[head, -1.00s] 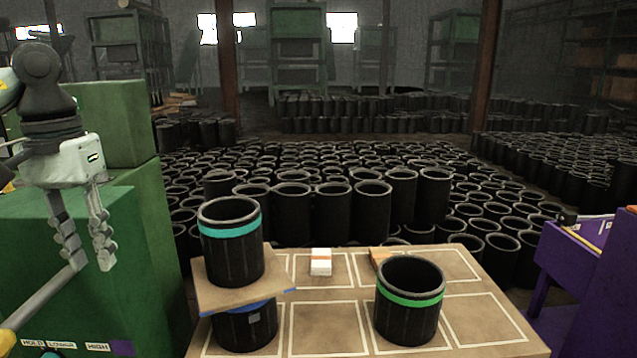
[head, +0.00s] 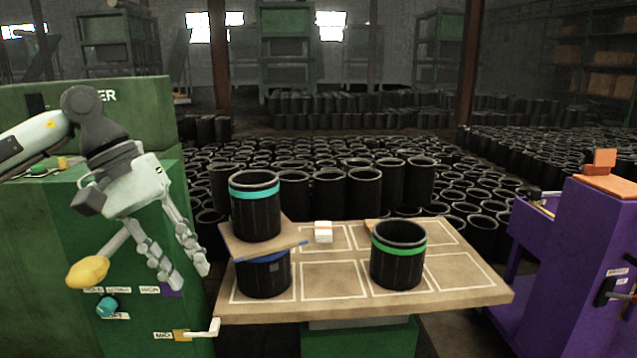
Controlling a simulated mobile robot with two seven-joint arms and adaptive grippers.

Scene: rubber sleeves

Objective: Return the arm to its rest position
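My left gripper (head: 192,279) is open and empty. It hangs in front of the green machine, left of the table, with its fingers pointing down and to the right. A black sleeve with a turquoise band (head: 255,206) stands upright on a brown board (head: 291,240). The board rests tilted on a black sleeve with a blue band (head: 264,275). A black sleeve with a green band (head: 398,256) stands upright on the table (head: 470,297), right of the stack. My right gripper is not in view.
The green machine (head: 60,230) fills the left side, with a yellow knob (head: 87,272) and a white lever (head: 205,329) near my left gripper. A purple machine (head: 575,270) stands at the right. A small white block (head: 323,231) lies on the table. Many black sleeves stand behind.

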